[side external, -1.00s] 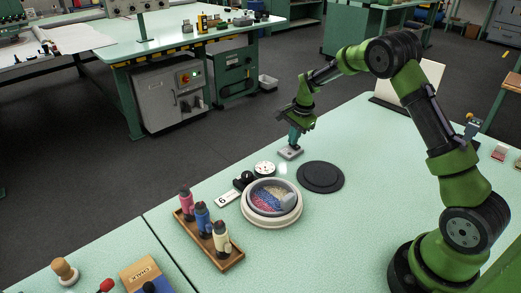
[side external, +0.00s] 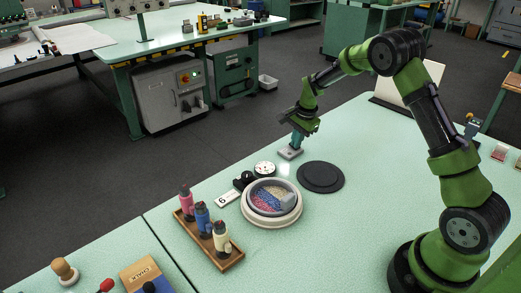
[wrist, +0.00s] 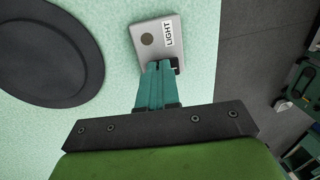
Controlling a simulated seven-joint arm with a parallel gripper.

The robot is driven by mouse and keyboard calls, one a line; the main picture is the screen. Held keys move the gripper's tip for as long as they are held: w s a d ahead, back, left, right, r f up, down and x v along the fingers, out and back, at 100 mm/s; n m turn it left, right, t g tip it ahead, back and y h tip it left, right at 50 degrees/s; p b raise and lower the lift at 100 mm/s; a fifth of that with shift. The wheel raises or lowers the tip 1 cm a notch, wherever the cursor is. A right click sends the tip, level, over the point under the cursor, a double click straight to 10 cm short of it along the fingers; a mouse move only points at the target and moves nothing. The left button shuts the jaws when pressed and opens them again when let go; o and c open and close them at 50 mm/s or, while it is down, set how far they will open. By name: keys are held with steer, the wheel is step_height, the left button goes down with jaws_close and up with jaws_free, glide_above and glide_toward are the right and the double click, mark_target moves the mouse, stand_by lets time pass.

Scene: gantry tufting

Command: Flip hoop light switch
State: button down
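The light switch is a small grey plate (wrist: 160,42) marked LIGHT, with a dark round spot and a small black toggle (wrist: 174,64) at its near edge. It also lies on the green table in the side view (side external: 290,153). My gripper (wrist: 160,66) has its teal fingers together, with the tips at the plate's near edge beside the toggle. Contact with the toggle cannot be told. In the side view my gripper (side external: 296,146) points down onto the plate. The toggle is too small to make out there. The round hoop (side external: 272,201) holds coloured material.
A black disc (side external: 320,177) lies right of the hoop. A white dial (side external: 264,169), a black part (side external: 243,180) and a white card (side external: 227,198) lie left of it. A wooden rack (side external: 232,258) holds three bottles. The table edge runs close behind the switch.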

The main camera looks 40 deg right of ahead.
steer(key=shift+s, duration=0.15)
step_height(320, 180, up, 14)
steer(key=s, duration=0.2)
steer(key=shift+s, duration=0.2)
steer(key=shift+w, duration=0.1)
steer(key=shift+w+d+r, duration=0.15)
steer(key=shift+w, duration=0.45)
steer(key=w+f, duration=0.1)
steer(key=f, duration=0.8)
steer(key=w+f, duration=0.1)
steer(key=f, duration=0.3)
steer(key=shift+w+f, duration=0.3)
steer(key=shift+f, duration=0.1)
